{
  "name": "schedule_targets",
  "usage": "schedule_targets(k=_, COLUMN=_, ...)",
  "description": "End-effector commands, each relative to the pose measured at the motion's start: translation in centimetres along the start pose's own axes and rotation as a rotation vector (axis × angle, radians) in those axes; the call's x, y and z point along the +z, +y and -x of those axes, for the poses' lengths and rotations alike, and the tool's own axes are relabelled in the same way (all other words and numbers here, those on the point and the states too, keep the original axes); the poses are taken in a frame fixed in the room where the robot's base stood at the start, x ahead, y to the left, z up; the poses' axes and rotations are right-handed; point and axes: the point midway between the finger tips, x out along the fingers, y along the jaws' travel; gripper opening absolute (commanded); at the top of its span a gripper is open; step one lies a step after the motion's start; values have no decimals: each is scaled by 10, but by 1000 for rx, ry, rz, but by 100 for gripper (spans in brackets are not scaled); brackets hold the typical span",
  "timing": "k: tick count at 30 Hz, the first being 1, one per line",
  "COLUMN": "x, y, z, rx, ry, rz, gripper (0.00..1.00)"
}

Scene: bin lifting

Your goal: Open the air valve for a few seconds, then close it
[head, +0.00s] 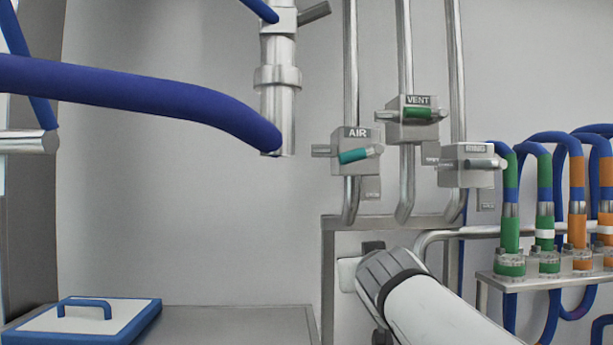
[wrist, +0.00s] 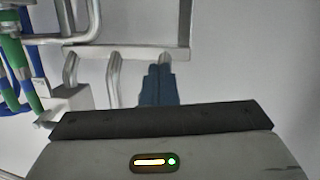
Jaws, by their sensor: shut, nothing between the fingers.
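The air valve (head: 345,158) is a grey block labelled AIR on the left pipe in the head view. Its teal handle (head: 358,155) sticks out across the front, tilted slightly, with its right end higher. My gripper (wrist: 159,72) shows in the wrist view as two dark blue fingers pressed together, with nothing between them. The wrist view is upside down relative to the head view. There the fingers overlap a pipe, and the air valve is not visible. In the head view my arm reaches in from the lower right, below the valve, and its wrist mostly hides the gripper.
The vent valve (head: 418,112), with a green handle, and the ring valve (head: 480,162), with a grey handle, stand right of the air valve. A thick blue hose (head: 140,95) crosses at left. Several coloured hoses stand in a rack (head: 545,278) at right. A metal frame (head: 400,222) lies below.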

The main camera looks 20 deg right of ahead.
Motion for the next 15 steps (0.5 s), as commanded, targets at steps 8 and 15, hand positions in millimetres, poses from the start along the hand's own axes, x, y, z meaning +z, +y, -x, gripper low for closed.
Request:
schedule_targets(k=8, x=-162, y=22, z=31, rx=-83, ry=613, rz=100, gripper=0)
schedule_targets(k=15, x=-197, y=16, z=46, rx=-150, ry=720, rz=157, gripper=0)
